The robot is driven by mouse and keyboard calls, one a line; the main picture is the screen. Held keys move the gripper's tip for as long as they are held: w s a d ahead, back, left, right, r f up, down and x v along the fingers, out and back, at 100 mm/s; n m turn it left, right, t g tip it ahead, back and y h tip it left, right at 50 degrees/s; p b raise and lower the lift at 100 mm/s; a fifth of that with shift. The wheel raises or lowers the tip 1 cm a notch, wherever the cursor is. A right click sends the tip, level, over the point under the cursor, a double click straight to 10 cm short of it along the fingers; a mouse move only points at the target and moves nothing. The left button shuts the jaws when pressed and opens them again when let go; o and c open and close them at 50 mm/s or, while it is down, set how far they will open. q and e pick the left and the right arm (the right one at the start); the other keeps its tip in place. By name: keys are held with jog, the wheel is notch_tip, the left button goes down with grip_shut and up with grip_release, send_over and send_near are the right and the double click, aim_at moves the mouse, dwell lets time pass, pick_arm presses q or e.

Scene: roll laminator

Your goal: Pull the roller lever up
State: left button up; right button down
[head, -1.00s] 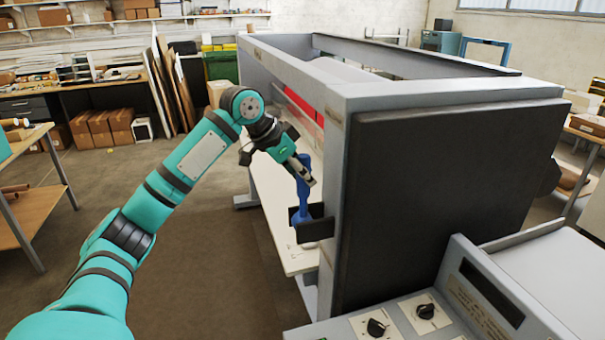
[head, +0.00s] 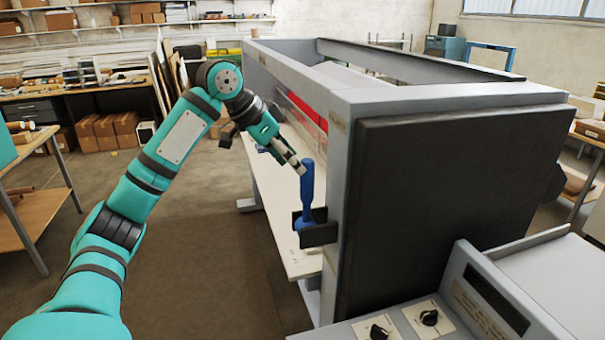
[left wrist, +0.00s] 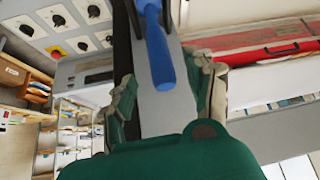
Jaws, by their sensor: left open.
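The roller lever is a blue handle (head: 307,188) standing upright from a dark bracket (head: 318,232) on the near end of the laminator (head: 340,140). My left gripper (head: 300,170) is at the upper part of the lever in the head view, on its left side. In the left wrist view the blue lever (left wrist: 160,55) runs down from the top, with its rounded end lying between the two open fingers of my left gripper (left wrist: 165,95). Clear gaps show on both sides of the lever end. My right gripper is not in view.
A control panel with black knobs (head: 429,317) stands at the front right. A large black side panel (head: 450,195) closes the laminator's end. A white table surface (head: 272,205) lies below the lever. Open floor (head: 215,250) is to the left.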

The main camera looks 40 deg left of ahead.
pick_arm(q)
jog(key=shift+v, duration=2.35)
